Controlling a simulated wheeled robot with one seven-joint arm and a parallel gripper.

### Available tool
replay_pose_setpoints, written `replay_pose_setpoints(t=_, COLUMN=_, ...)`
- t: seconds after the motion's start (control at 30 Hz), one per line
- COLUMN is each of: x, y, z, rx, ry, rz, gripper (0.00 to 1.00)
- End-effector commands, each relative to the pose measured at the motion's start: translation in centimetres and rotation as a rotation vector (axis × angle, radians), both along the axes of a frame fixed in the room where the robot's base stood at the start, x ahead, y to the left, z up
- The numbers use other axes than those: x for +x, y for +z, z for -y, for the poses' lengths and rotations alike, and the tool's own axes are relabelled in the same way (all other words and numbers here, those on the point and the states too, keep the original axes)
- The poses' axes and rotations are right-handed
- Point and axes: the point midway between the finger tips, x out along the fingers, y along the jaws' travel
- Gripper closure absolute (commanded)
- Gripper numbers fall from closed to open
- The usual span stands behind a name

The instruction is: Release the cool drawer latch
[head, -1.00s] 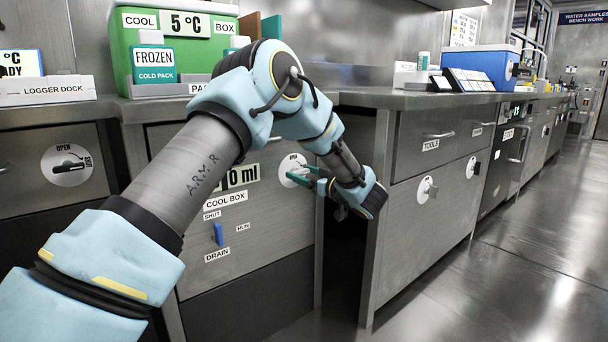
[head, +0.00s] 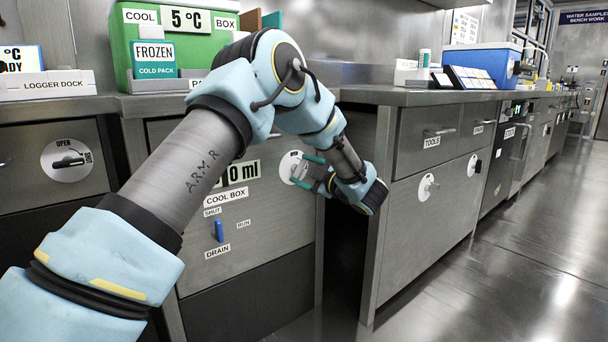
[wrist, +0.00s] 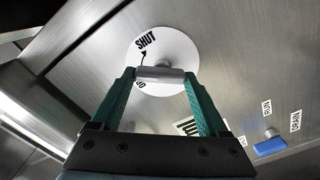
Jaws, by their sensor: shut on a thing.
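The cool drawer (head: 275,215) has a steel front with a COOL BOX label, under the green box. Its latch is a grey bar handle (wrist: 160,76) on a round white disc (wrist: 180,48), which also shows in the head view (head: 287,164). My gripper (wrist: 160,71) is shut on the latch handle, with one green finger at each end of the bar. The word SHUT and an arrow show on the disc above the bar; another word is mostly hidden by the left finger. The drawer front looks flush.
A blue drain lever (head: 218,230) sits on the same front, below left of the latch; it also shows in the wrist view (wrist: 270,145). A dark open gap lies right of the drawer, then the TOOLS cabinet (head: 425,185). The floor (head: 500,265) at right is clear.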

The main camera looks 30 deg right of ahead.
Motion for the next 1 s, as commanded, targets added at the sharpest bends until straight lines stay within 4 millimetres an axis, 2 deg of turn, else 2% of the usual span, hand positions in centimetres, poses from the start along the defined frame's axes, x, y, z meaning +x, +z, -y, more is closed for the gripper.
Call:
replay_pose_setpoints(t=0.5, x=-0.04, y=-0.50, z=-0.18, rx=-0.442, ry=0.000, rz=0.085, gripper=0.78)
replay_pose_setpoints(t=0.7, x=-0.01, y=-0.43, z=-0.23, rx=-0.554, ry=0.000, rz=0.106, gripper=0.78)
replay_pose_setpoints(t=1.0, x=-0.01, y=-0.34, z=-0.26, rx=-0.634, ry=0.000, rz=0.121, gripper=0.78)
